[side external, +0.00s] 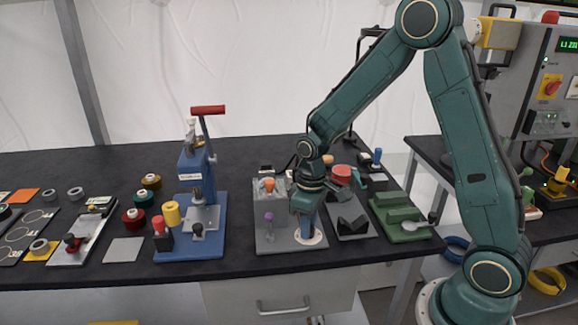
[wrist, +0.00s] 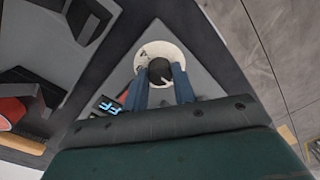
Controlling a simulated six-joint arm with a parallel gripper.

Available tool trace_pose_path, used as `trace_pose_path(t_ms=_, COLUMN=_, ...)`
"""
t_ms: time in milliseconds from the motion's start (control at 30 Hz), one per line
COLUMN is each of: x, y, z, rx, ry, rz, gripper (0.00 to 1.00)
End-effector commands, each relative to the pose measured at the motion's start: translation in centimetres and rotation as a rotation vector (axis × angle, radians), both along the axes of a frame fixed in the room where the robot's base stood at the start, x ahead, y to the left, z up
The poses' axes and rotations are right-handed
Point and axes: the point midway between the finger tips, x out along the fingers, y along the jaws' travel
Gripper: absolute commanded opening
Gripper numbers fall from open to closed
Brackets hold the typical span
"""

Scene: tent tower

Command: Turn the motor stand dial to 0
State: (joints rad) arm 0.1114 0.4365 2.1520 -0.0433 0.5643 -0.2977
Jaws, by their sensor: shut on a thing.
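The motor stand (side external: 268,240) is a grey plate near the bench's front edge, with an orange knob and a purple knob on it. Its dial is a dark round knob (wrist: 160,69) on a pale round disc (wrist: 150,50), centred in the wrist view. My gripper (side external: 308,232) points down at the stand's front right corner. Its two blue fingers (wrist: 159,80) are shut on the dial knob, one on each side. The pale disc shows under the fingertips in the side view. A small display (wrist: 106,106) has lit blue characters, partly hidden and too small to read surely.
A blue press (side external: 200,225) with a red handle stands to the left. A grey stand with black blocks (side external: 352,222) is close on the right, and a green fixture (side external: 400,218) lies beyond it. The bench front edge is close to the dial.

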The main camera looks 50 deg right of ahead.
Motion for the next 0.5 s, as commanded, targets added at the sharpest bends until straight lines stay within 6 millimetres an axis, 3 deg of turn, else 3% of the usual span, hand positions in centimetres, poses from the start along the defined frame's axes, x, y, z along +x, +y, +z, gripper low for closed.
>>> trace_pose_path(t_ms=300, x=-0.04, y=0.03, z=-0.07, rx=0.001, ry=0.002, rz=0.003, gripper=0.04)
trace_pose_path(t_ms=333, x=-0.04, y=0.03, z=-0.07, rx=0.001, ry=0.002, rz=0.003, gripper=0.28)
trace_pose_path(t_ms=433, x=-0.03, y=0.02, z=-0.07, rx=0.001, ry=0.002, rz=0.003, gripper=0.48)
trace_pose_path(t_ms=500, x=-0.03, y=0.02, z=-0.05, rx=0.001, ry=0.001, rz=0.002, gripper=0.48)
